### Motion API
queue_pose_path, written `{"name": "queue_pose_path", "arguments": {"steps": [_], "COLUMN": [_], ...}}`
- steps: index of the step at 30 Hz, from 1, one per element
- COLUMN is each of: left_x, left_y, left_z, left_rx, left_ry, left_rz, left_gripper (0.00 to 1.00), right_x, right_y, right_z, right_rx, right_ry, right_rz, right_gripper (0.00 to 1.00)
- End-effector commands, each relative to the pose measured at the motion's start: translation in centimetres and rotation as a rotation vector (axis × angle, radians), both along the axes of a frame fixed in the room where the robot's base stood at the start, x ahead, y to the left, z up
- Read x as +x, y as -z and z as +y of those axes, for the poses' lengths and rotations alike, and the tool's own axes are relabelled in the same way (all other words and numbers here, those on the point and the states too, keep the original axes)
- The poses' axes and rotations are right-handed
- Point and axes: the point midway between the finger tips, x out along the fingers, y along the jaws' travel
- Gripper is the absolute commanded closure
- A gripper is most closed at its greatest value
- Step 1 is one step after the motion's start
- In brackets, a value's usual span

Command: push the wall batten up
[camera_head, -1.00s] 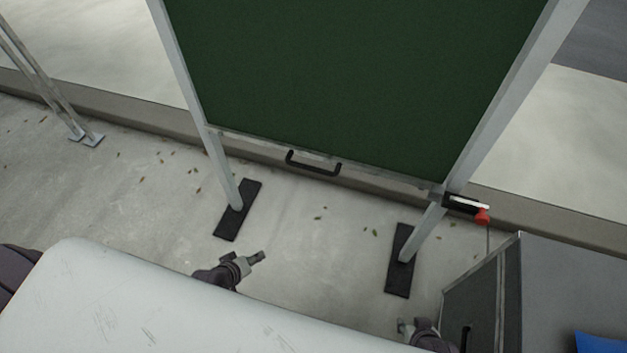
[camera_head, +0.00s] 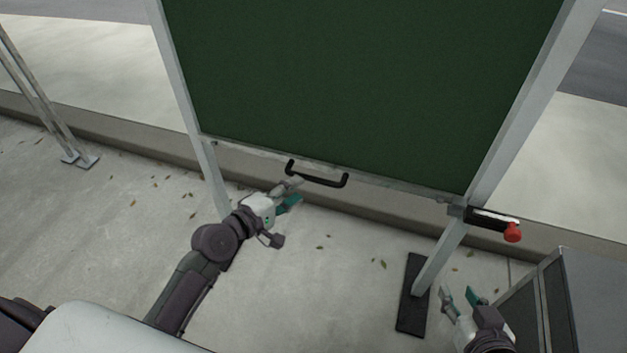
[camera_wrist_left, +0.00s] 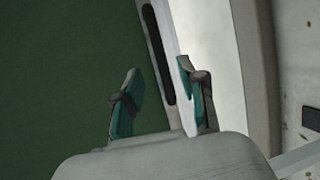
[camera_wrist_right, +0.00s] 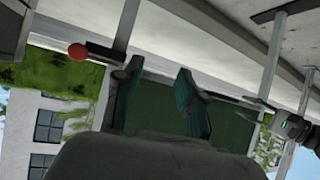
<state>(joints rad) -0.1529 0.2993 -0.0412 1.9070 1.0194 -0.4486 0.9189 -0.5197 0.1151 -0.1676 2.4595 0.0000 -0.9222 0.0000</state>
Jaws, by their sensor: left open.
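A large dark green panel (camera_head: 350,80) stands between two grey posts, with a grey batten (camera_head: 390,186) along its bottom edge. A black handle (camera_head: 316,176) is fixed near the middle of that edge. It also shows as a dark bar in the left wrist view (camera_wrist_left: 157,52). My left gripper (camera_head: 295,191) is open, just below and beside the handle's left end; I cannot tell whether it touches. In the left wrist view its fingers (camera_wrist_left: 160,70) are apart with the handle beyond them. My right gripper (camera_head: 459,294) is open and empty, low near the right post's foot.
A black lever with a red knob (camera_head: 512,232) sticks out from the right post (camera_head: 443,255), above my right gripper. A black foot plate (camera_head: 413,295) lies under that post. A grey box (camera_head: 590,300) stands at the lower right. The floor between the posts is clear.

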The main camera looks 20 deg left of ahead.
Motion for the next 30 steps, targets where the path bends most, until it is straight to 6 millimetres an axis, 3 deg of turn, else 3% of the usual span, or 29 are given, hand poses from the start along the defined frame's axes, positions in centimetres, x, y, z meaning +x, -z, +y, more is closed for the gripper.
{"name": "queue_pose_path", "arguments": {"steps": [3, 10, 23, 30], "left_x": [2.4, 5.4, 6.4, 6.4], "left_y": [0.6, 1.3, 1.4, 1.4], "left_z": [-1.1, -2.5, -3.0, -3.0], "left_rx": [-0.002, 0.001, 0.003, 0.003], "left_ry": [0.0, 0.0, 0.001, 0.001], "left_rz": [-0.002, 0.0, 0.001, 0.001], "left_gripper": [0.59, 0.59, 0.59, 0.95], "right_x": [1.2, 2.8, 3.2, 3.2], "right_y": [-1.2, -4.0, -5.3, -5.3], "right_z": [0.6, 1.4, 1.7, 1.7], "right_rx": [0.024, 0.066, 0.082, 0.081], "right_ry": [-0.007, -0.019, -0.023, -0.022], "right_rz": [-0.098, -0.274, -0.342, -0.341], "right_gripper": [0.6, 0.6, 0.6, 0.6]}}
